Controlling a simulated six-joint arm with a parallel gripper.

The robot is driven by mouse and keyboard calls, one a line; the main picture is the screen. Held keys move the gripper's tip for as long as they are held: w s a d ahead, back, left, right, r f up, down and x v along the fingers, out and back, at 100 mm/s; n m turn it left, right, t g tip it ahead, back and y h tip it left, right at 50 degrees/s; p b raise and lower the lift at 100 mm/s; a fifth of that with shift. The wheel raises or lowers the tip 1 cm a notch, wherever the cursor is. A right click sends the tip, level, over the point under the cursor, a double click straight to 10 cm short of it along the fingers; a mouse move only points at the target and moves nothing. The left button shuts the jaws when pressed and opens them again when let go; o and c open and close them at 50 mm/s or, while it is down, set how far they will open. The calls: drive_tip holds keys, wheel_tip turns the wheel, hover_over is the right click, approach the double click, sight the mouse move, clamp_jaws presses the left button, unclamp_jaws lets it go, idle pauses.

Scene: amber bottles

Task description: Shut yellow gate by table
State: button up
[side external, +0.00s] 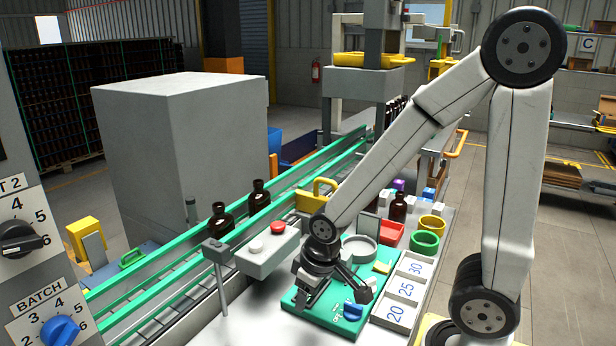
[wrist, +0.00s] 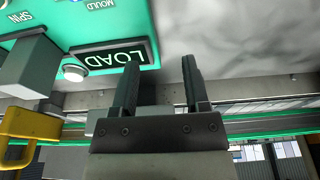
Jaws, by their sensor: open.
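A yellow looped piece (side external: 318,192), which may be the gate, stands beside the green-railed conveyor, behind my wrist in the side view. Part of it is hidden by my arm, and I cannot tell how far open it is. A yellow piece of similar shape shows at the left of the wrist view (wrist: 28,126), apart from my fingers. My gripper (side external: 336,290) is open and empty, low over the green panel on the table (side external: 412,332). In the wrist view its two fingers (wrist: 160,66) stand apart, near the LOAD label (wrist: 112,55).
A grey box with a red button (side external: 278,227) stands left of my wrist. Amber bottles stand on the conveyor (side external: 222,220) and the table (side external: 398,207). Green (side external: 425,242) and yellow rings, a red tray (side external: 391,233) and a numbered white tray (side external: 403,290) lie at right.

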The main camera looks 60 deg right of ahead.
drive_tip(key=shift+g, duration=0.5)
drive_tip(key=w+d+r, duration=0.2)
drive_tip(key=w+d, duration=0.1)
drive_tip(key=w+d+r, duration=0.3)
drive_tip(key=w+d, duration=0.1)
drive_tip(key=w+d+r, duration=0.3)
drive_tip(key=shift+w+d+r, duration=0.1)
drive_tip(key=shift+w+d, duration=0.1)
drive_tip(key=shift+d, duration=0.05)
drive_tip(key=w+d+r+h, duration=0.15)
drive_tip(key=d+r, duration=0.25)
drive_tip(key=d, duration=0.4)
drive_tip(key=g, duration=0.2)
approach(324, 179)
drive_tip(key=f, duration=0.1)
drive_tip(key=shift+s+a+h, duration=0.1)
drive_tip(key=shift+s+h, duration=0.05)
drive_tip(key=shift+h, duration=0.2)
drive_tip(key=shift+f, duration=0.1)
drive_tip(key=shift+d+f, duration=0.25)
drive_tip(key=shift+f, duration=1)
drive_tip(key=shift+d+f, duration=0.2)
drive_tip(key=shift+f, duration=1.1)
drive_tip(key=shift+d+f, duration=0.25)
drive_tip(key=shift+f, duration=1)
drive_tip(key=shift+c, duration=0.3)
